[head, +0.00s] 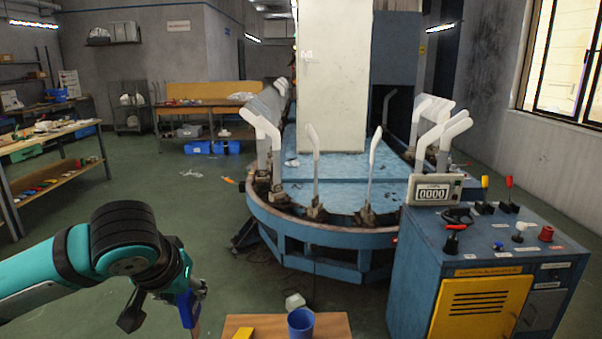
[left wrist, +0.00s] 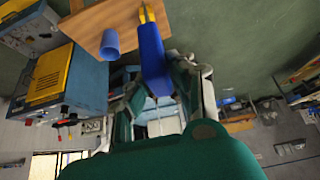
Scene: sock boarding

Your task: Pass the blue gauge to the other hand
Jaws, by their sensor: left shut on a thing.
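The blue gauge (head: 187,307) hangs from my left gripper (head: 180,296) at the lower left of the head view, beside the small wooden table. In the left wrist view the blue gauge (left wrist: 152,55) sticks out from between the fingers of my left gripper (left wrist: 156,82), which are shut on it. A yellow tip shows at its far end there; I cannot tell if it belongs to the gauge. My right gripper is in neither view.
A wooden table (head: 338,327) bears a blue cup (head: 301,323) and a yellow piece (head: 243,333). A blue control cabinet (head: 415,270) stands to the right. The round boarding machine (head: 345,236) with several upright white forms stands behind.

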